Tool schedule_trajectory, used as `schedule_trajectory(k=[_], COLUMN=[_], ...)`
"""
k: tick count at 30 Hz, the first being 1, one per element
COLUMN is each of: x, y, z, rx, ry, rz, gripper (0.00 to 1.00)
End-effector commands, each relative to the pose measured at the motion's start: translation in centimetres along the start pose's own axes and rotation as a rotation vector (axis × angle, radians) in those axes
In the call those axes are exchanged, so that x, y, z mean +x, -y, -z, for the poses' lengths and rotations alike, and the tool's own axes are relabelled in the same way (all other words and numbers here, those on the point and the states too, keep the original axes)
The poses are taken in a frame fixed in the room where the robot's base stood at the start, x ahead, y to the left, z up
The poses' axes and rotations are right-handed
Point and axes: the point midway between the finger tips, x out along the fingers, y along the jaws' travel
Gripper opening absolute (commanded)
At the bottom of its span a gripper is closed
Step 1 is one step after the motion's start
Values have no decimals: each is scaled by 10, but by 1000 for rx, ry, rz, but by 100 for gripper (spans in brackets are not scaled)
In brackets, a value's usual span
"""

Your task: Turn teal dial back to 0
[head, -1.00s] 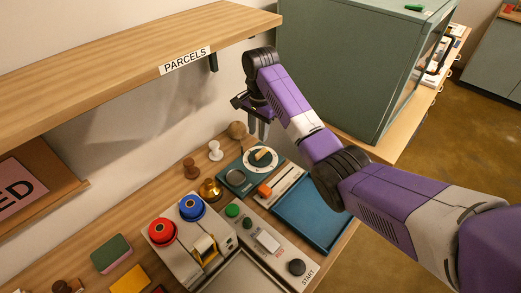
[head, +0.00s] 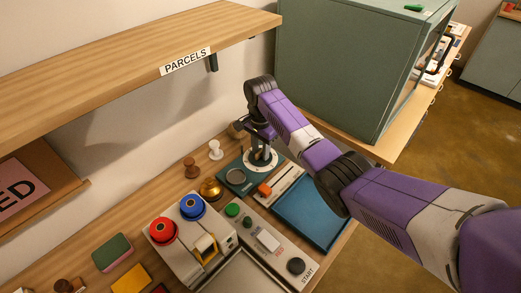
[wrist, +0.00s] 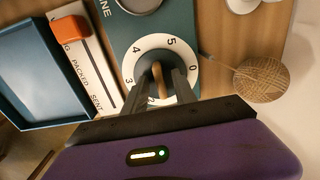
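The dial (head: 249,163) is a white numbered ring on a teal plate (head: 229,186), at the back of the table in the head view. In the wrist view the white ring (wrist: 188,54) shows the digits 0, 5, 4 and 3; my fingers cover part of it. My gripper (wrist: 160,68) points down over the dial's centre, one finger on each side of the middle. A gap shows between the fingers, and they look open. In the head view my gripper (head: 261,152) stands over the dial.
A slider with an orange knob (head: 264,190) and a blue tray (head: 310,212) lie to the right of the dial. A ball of twine (wrist: 262,80) is close beside it. Stamps and a brass bell (head: 211,188) stand left. The shelf (head: 130,70) overhangs; a green cabinet (head: 340,80) stands behind.

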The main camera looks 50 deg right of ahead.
Motion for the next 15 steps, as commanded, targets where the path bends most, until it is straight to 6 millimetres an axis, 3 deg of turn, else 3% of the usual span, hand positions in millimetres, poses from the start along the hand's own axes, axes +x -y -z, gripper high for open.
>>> schedule_trajectory(k=[2, 7, 15], x=[0, 0, 0], y=[0, 0, 0], z=[0, 0, 0], rx=[0, 0, -4], ry=[0, 0, 0], rz=[0, 0, -1], gripper=[33, 0, 0])
